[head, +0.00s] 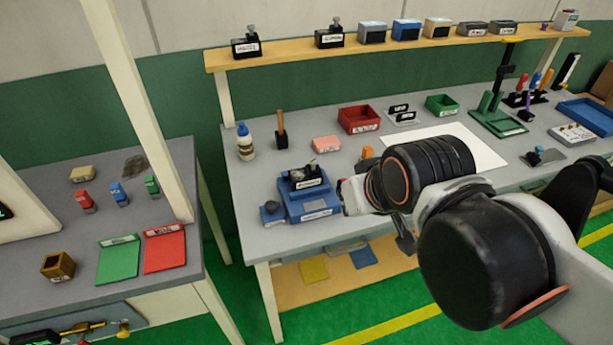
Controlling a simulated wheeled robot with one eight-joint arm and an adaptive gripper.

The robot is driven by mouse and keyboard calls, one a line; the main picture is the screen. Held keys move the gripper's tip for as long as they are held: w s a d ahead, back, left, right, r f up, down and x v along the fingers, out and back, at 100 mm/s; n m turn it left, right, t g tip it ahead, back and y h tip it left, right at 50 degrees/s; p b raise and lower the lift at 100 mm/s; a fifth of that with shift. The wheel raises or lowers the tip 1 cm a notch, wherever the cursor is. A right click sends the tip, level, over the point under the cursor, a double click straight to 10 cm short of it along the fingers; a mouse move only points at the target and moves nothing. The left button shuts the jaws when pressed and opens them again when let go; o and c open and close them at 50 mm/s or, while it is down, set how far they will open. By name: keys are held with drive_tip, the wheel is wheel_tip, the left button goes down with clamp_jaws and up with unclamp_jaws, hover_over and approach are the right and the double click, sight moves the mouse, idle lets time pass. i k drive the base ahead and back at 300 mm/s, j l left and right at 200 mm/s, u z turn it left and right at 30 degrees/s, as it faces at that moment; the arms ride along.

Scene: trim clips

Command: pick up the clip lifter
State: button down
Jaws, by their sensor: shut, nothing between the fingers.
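I cannot tell for certain which item is the clip lifter, as the labels are too small to read. Several coloured-handled tools (535,82) stand upright in a dark rack at the back right of the grey workbench (262,228). A tool with an orange-brown handle (281,123) stands in a small black block at the back left of that bench. My gripper (352,196) is over the bench's front middle, just right of a blue fixture (313,205). It is shut and empty; my own arm hides part of it.
A white sheet (480,148), a red bin (358,119) and a green bin (441,104) lie behind my arm. A shelf (290,50) with several small boxes runs above. A second table (185,215) is at the left.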

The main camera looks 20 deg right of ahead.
sight(546, 79)
drive_tip(key=z, duration=1.85)
drive_tip(key=i+l+z, duration=0.3)
drive_tip(key=i, duration=0.25)
drive_tip(key=i+l+z, duration=0.2)
drive_tip(key=i, duration=0.45)
drive_tip(key=i+l+z, duration=0.2)
drive_tip(key=i, duration=0.5)
drive_tip(key=i+l+z, duration=0.2)
drive_tip(key=i, duration=0.45)
